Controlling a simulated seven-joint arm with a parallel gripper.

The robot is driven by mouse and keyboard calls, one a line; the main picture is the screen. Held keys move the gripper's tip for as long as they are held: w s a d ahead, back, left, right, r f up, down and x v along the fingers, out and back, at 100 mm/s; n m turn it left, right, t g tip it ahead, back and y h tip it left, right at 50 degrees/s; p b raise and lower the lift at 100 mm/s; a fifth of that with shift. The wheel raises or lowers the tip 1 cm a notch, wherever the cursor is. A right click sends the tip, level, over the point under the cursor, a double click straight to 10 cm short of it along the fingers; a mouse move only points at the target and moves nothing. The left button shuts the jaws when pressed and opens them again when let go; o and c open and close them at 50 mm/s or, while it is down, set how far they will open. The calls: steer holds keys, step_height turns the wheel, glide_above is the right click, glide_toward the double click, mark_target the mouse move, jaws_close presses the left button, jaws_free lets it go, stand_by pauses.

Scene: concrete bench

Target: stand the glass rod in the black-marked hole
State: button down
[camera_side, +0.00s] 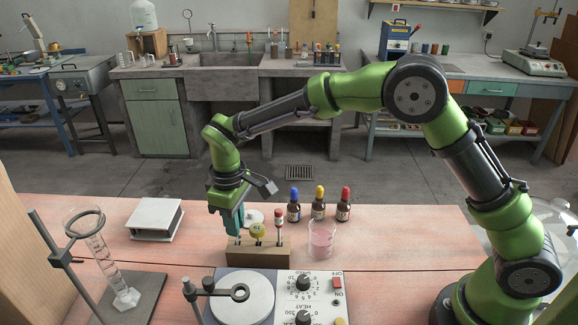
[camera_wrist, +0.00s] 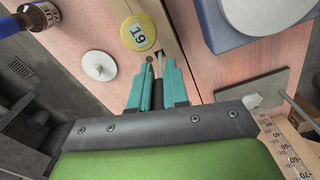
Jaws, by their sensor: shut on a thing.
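A wooden block (camera_side: 252,254) stands on the bench, holding a yellow round-headed piece (camera_side: 257,231) in the middle and a red-capped tube (camera_side: 279,222) at the right. The yellow head, marked 19, also shows in the wrist view (camera_wrist: 139,33). My gripper (camera_side: 236,232) points down over the left end of the block. Its teal fingers (camera_wrist: 158,75) are shut on a thin rod, mostly hidden between them; a short pale piece shows below the fingertips in the side view. I cannot tell whether its lower end is inside a hole. A dark mark shows by the fingertips.
A hotplate (camera_side: 300,286) stands in front of the block.

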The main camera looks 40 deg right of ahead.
steer(key=shift+f, duration=0.1)
steer(key=c, duration=0.6)
jaws_free()
steer(key=shift+c, duration=0.2)
steer(key=shift+r, duration=3.5)
steer(key=shift+w, duration=0.1)
steer(key=s+d+r+m+t+y, duration=0.1)
steer(key=s+d+r+m+t, duration=0.2)
steer(key=s+d, duration=0.5)
steer(key=s+d+r+m+t+y, duration=0.1)
steer(key=s+d+r+m+t, duration=0.3)
steer(key=s+d, duration=0.5)
steer(key=s+r+m, duration=0.2)
steer(key=s+m, duration=0.1)
steer(key=s, duration=0.2)
steer(key=shift+d, duration=0.3)
